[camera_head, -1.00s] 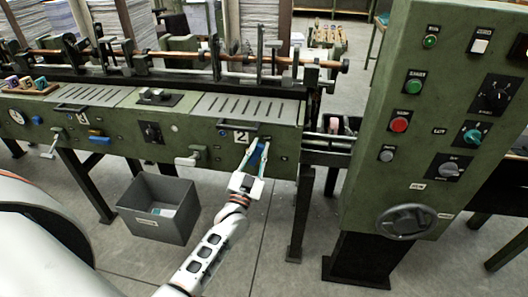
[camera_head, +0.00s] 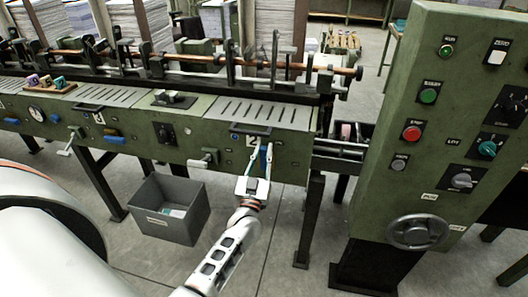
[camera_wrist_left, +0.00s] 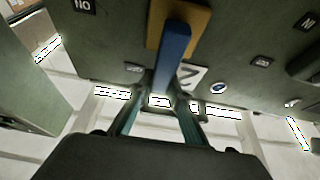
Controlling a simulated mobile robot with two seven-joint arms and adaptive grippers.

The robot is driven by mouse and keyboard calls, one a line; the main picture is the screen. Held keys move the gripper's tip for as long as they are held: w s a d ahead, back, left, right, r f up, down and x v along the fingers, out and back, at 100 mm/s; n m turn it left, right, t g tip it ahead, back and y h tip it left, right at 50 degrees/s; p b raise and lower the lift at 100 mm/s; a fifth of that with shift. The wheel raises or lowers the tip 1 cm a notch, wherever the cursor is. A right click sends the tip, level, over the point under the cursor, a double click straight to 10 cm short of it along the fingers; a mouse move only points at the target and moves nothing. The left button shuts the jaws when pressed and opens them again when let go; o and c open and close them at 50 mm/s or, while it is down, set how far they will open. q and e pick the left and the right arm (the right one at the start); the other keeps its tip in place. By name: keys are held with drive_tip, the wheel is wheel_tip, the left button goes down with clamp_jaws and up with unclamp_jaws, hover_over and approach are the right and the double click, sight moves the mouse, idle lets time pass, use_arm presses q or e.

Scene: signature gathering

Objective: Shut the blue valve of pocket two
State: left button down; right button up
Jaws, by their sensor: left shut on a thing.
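The blue valve (camera_head: 263,155) of pocket two sits on the green front panel beside the "2" label (camera_head: 252,141). In the left wrist view its blue lever (camera_wrist_left: 174,50) is a straight bar in front of a tan plate. My left gripper (camera_head: 261,158) reaches up to the panel with a finger on each side of the lever. In the wrist view the fingers close in on the lever's near end, and the gripper is shut on it. The fingers hide part of that end in the head view. My right gripper is in neither current view.
A grey bin (camera_head: 170,210) stands on the floor, left of my left arm. A white lever handle (camera_head: 203,160) sticks out left of the valve. Another blue handle (camera_head: 113,140) is farther left. A green control cabinet (camera_head: 410,150) with a handwheel (camera_head: 416,231) stands at right.

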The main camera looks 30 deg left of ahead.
use_arm(q)
drive_tip(key=c, duration=1.9)
unclamp_jaws()
drive_tip(key=v, duration=1.2)
drive_tip(key=s+d+f+m+g+h, duration=0.2)
drive_tip(key=s+d+f+g+h, duration=0.1)
drive_tip(key=s+f, duration=0.3)
drive_tip(key=s+d+f+m+g+h, duration=0.3)
drive_tip(key=s+d+f+g, duration=0.1)
drive_tip(key=s, duration=0.4)
drive_tip(key=s+d+f+m+g+h, duration=0.2)
drive_tip(key=s+d+f+g, duration=0.2)
drive_tip(key=s+f, duration=0.3)
drive_tip(key=shift+s+d+f+m+h, duration=0.1)
drive_tip(key=shift+d+f+m+h, duration=0.3)
drive_tip(key=shift+d+f, duration=0.45)
